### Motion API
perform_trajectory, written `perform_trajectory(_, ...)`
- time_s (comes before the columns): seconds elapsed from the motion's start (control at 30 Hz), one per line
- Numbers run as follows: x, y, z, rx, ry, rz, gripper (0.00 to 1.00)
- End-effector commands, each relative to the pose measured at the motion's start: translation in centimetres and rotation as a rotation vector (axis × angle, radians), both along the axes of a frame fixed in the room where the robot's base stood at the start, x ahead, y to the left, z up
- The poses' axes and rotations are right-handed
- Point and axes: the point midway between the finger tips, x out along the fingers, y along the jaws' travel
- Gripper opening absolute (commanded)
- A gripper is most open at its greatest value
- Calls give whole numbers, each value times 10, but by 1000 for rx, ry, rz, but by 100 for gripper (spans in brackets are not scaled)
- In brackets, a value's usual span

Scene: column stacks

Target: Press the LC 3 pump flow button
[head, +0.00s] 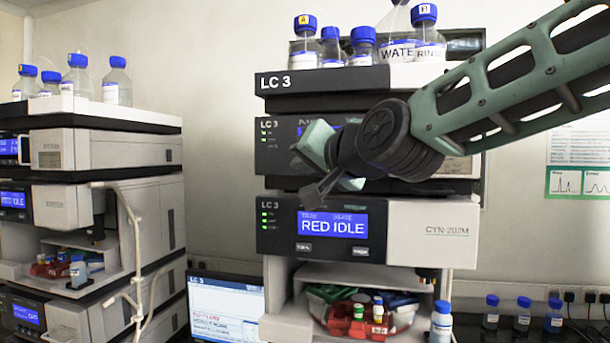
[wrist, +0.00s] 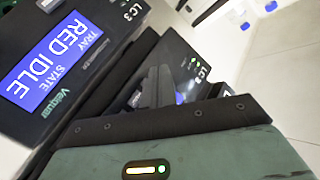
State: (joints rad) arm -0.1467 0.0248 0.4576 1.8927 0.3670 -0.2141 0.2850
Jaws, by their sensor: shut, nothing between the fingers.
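The LC 3 stack stands in the middle of the head view, its top cover (head: 325,80) lettered LC 3. An upper module (head: 285,155) with green lights is below it; my arm hides most of its display and any button there. The wrist view shows a dark LC3 panel (wrist: 200,75) with a blue glow behind the fingers. My gripper (head: 312,198) is shut and empty, in front of the upper module's lower edge; its fingers also show in the wrist view (wrist: 152,85). I cannot tell whether it touches the panel. No flow button is readable.
Below, an LC 3 module (head: 333,224) shows RED IDLE, with two small buttons under its display. Bottles (head: 330,45) stand on top. A second stack (head: 90,200) with tubing stands at left, a monitor (head: 226,308) between. Small bottles (head: 522,315) stand at lower right.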

Motion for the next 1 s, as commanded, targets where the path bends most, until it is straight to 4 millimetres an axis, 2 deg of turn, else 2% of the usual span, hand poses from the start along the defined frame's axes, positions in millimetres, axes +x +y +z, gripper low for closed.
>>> perform_trajectory(0.23, 10, -3, 0, -1, -1, -1, 0)
perform_trajectory(1.0, 9, -3, 0, -1, 0, -1, 0)
